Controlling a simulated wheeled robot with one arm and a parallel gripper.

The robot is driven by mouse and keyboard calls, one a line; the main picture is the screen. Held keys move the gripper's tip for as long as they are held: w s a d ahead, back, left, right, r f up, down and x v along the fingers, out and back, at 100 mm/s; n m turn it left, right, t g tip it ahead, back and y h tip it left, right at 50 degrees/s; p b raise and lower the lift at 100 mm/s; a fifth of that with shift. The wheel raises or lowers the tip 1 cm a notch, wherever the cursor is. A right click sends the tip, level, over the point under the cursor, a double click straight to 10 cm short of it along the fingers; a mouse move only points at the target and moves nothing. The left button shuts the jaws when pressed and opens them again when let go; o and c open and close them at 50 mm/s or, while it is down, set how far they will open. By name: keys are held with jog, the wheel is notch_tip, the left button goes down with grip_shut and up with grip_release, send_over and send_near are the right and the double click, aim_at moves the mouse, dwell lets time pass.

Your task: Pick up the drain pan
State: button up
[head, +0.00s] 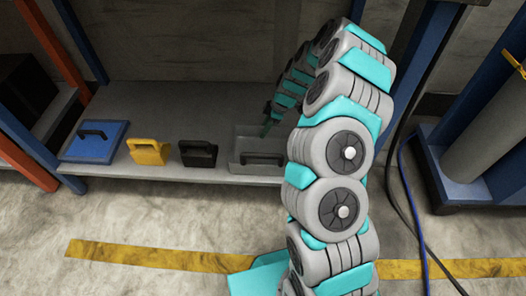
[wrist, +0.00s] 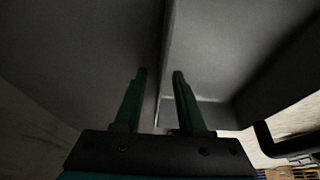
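The drain pan (head: 246,143) is a shallow grey tray with a black handle, sitting on the low shelf in the head view. Its right part is hidden behind my arm. My gripper (head: 266,128) is at the pan's back side, fingers pointing down. In the wrist view, my gripper (wrist: 159,75) has its two green fingers apart, with a thin upright edge running between them. What looks like the pan's inner face (wrist: 215,60) lies right of that edge, and a black handle (wrist: 266,140) shows at lower right. I cannot tell whether either finger touches the wall.
On the shelf (head: 215,105), left of the pan, stand a black case (head: 198,154), a yellow case (head: 149,152) and a blue flat box (head: 94,142) with a black handle. A blue post (head: 28,140) is at left. Cables (head: 412,200) hang right of my arm.

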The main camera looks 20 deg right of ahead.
jog(key=shift+c, duration=0.2)
grip_shut()
dwell(1.2)
